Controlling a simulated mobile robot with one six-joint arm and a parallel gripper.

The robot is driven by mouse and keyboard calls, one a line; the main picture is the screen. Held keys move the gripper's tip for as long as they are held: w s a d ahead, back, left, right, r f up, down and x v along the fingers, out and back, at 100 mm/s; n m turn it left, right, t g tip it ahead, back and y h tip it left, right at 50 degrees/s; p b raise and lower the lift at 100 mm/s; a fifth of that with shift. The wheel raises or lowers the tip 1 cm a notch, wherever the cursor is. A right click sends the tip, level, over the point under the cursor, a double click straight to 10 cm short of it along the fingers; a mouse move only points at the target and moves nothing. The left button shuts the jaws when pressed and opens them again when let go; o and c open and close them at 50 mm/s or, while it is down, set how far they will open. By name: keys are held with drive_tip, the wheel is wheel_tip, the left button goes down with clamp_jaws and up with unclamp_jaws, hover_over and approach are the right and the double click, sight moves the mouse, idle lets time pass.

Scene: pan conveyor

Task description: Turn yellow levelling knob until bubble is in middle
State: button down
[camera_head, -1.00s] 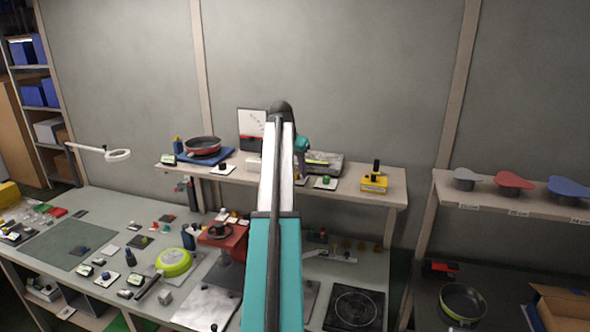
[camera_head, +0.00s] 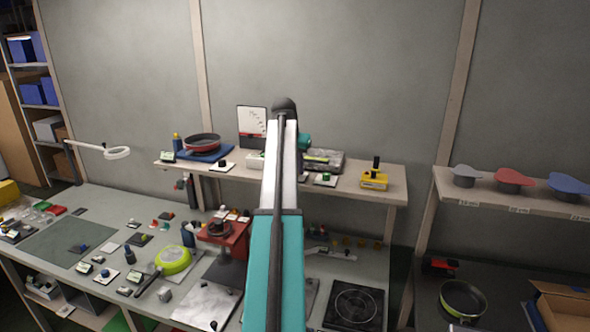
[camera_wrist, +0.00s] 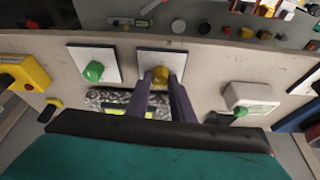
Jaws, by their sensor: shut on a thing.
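The yellow levelling knob (camera_wrist: 160,72) sits on a white plate with a dark border at the shelf's front in the wrist view. My gripper (camera_wrist: 160,78) has its two dark purple fingers closed around the knob, one on each side. A speckled grey block (camera_wrist: 97,98) lies just behind the knob, partly covered by my fingers. It carries a yellow-green vial (camera_wrist: 118,109), partly hidden; I cannot make out the bubble. In the head view the block (camera_head: 331,165) shows right of my arm, while my arm hides the yellow knob and fingers.
A green knob (camera_wrist: 94,71) on a similar plate is left of my gripper in the wrist view. A yellow box (camera_wrist: 32,72) is farther left. A white device (camera_wrist: 250,97) stands to the right. In the head view a red pan (camera_head: 203,141) rests on the shelf's left part.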

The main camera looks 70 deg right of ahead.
drive_tip(key=shift+s+n+t, duration=0.1)
drive_tip(key=shift+n+t, duration=0.3)
drive_tip(key=shift+n, duration=0.5)
drive_tip(key=c, duration=1.5)
unclamp_jaws()
drive_tip(key=shift+c, duration=0.2)
drive_tip(key=shift+b, duration=0.3)
drive_tip(key=b+v, duration=0.5)
drive_tip(key=v, duration=0.8)
drive_tip(key=shift+a+r, duration=0.15)
drive_tip(key=shift+r, duration=0.25)
